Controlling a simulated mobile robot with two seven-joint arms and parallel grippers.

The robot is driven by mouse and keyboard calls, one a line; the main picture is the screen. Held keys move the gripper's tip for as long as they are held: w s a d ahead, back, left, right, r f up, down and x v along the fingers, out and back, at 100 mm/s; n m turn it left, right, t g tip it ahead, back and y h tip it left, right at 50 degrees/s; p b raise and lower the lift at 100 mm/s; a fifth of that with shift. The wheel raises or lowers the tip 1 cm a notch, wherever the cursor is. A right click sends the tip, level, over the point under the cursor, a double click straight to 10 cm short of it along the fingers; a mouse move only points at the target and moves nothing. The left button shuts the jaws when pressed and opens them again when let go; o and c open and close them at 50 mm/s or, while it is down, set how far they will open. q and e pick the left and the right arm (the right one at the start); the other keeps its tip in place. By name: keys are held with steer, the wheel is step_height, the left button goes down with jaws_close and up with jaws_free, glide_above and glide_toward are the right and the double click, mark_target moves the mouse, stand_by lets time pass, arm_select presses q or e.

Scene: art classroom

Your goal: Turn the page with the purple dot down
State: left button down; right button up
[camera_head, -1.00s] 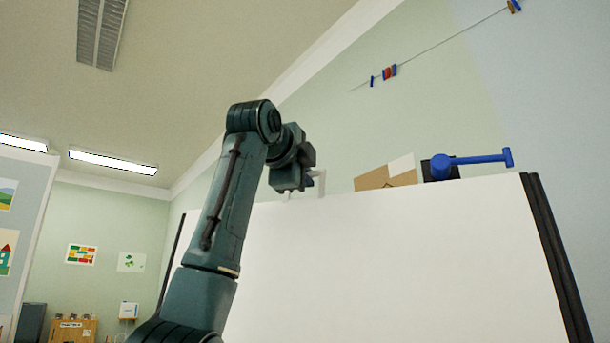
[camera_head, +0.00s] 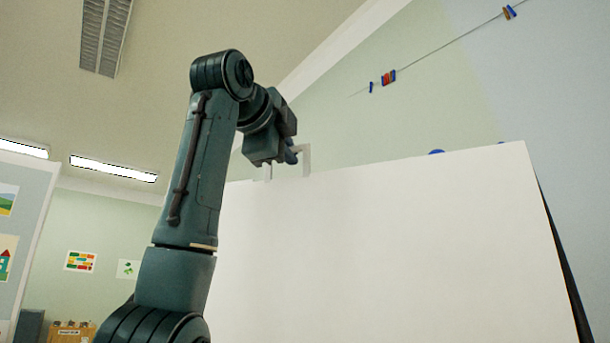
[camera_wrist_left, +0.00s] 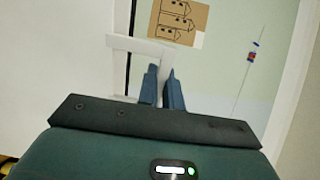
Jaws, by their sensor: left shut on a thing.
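A large blank white page (camera_head: 400,245) fills the lower right of the head view. No purple dot shows on its visible face. A white bracket-like handle (camera_head: 307,160) stands at the page's top edge, and it also shows in the wrist view (camera_wrist_left: 124,42). My left gripper (camera_head: 290,157) is at that top edge, toward its left end. In the wrist view its two dark fingers (camera_wrist_left: 161,88) are close together, shut on the white handle. The exact contact is partly hidden. My right gripper is not in view.
Blue easel parts (camera_head: 437,152) peek over the page's top edge. A dark easel rail (camera_head: 572,285) shows at the right. A brown sheet with drawings (camera_wrist_left: 178,20) is in the wrist view. A line with coloured pegs (camera_head: 388,77) hangs on the wall above.

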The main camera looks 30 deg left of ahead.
arm_select(q)
steer(key=shift+s+d+f, duration=0.1)
steer(key=shift+s+d, duration=0.05)
steer(key=shift+s, duration=0.4)
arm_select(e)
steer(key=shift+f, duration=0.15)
